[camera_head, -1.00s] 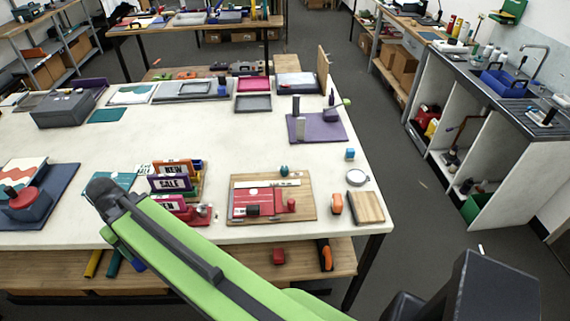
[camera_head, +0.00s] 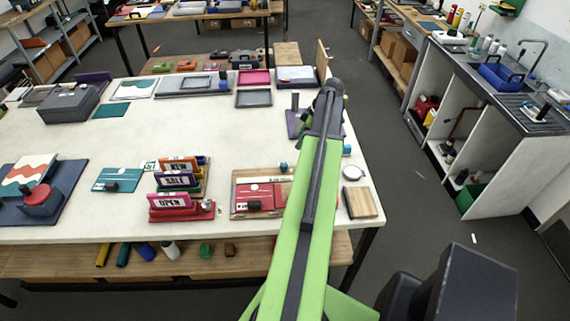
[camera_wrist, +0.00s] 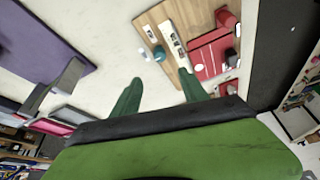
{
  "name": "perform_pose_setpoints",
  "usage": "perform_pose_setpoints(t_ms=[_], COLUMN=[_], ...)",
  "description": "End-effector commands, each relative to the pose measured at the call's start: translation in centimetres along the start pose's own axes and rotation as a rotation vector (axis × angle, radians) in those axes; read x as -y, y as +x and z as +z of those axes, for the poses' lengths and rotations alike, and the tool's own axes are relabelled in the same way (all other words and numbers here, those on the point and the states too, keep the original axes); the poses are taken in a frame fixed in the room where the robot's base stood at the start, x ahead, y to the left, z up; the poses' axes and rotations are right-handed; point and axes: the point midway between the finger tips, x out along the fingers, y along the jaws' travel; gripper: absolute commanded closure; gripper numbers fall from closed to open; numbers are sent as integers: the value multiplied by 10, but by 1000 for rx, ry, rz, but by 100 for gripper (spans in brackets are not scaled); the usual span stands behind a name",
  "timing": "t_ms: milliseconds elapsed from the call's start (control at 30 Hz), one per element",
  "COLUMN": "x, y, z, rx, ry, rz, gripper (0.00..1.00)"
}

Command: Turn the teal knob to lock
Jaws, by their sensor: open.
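A small teal knob (camera_head: 283,167) shows in the head view at the far edge of a wooden board (camera_head: 236,208) that bears a red panel (camera_head: 262,196). In the wrist view, the board (camera_wrist: 160,20) and red panel (camera_wrist: 209,57) appear at the upper right, with a small teal round part (camera_wrist: 230,53) beside the panel. In the head view, my arm hides the board's right part, and the gripper's fingers cannot be made out.
A purple mat (camera_wrist: 45,38) with upright grey parts lies at the left in the wrist view. In the head view, colourful sign blocks (camera_head: 180,190) stand left of the board, and a wooden block (camera_head: 361,202) lies right of it. The table's middle (camera_head: 150,135) is clear.

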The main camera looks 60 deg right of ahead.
Motion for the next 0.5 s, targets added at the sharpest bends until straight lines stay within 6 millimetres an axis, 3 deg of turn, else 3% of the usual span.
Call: perform_pose_setpoints(t_ms=[267,500], x=[0,0], y=[9,51], z=[4,6], rx=[-1,0], ry=[-3,-4], rz=[1,1], gripper=[48,48])
